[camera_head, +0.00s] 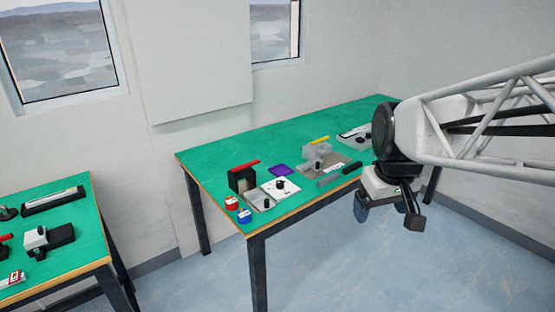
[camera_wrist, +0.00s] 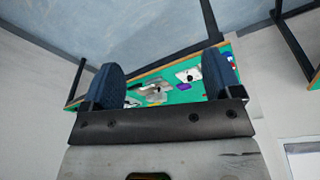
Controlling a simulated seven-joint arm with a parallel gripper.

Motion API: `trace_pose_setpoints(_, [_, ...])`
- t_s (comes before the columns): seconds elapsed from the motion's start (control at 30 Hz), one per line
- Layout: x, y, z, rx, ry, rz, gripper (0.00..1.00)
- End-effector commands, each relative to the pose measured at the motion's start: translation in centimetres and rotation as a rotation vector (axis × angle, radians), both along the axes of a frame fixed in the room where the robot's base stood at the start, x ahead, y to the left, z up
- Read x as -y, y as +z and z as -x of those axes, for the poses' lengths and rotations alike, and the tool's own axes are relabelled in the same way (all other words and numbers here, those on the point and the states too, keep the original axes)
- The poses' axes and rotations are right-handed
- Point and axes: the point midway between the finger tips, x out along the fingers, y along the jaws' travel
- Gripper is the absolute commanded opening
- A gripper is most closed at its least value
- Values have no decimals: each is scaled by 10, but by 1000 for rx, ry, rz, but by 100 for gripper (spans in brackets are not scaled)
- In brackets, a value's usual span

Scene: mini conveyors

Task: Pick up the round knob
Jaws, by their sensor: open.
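A black round knob (camera_head: 280,185) stands on a white plate near the left end of the green table. Other small black knobs show on a grey plate (camera_head: 258,201) beside it and on fixtures farther right, so I cannot tell for sure which one is meant. In the wrist view a black knob (camera_wrist: 190,76) on a white plate shows far off between the fingers. My gripper (camera_head: 388,212) hangs in the air in front of the green table's right part, well apart from the knobs. Its two blue fingers (camera_wrist: 160,75) are spread wide with nothing between them.
The green table (camera_head: 215,160) also holds a black block with a red bar (camera_head: 242,177), a purple tray (camera_head: 281,170), a fixture with a yellow bar (camera_head: 318,148), and red (camera_head: 231,203) and blue (camera_head: 244,216) round items. A second green table (camera_head: 75,257) stands at left.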

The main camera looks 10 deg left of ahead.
Motion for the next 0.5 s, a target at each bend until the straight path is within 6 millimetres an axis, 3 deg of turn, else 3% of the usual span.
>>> trace_pose_setpoints(0.5, [-74, -9, -126, -41, 318, 41, 84])
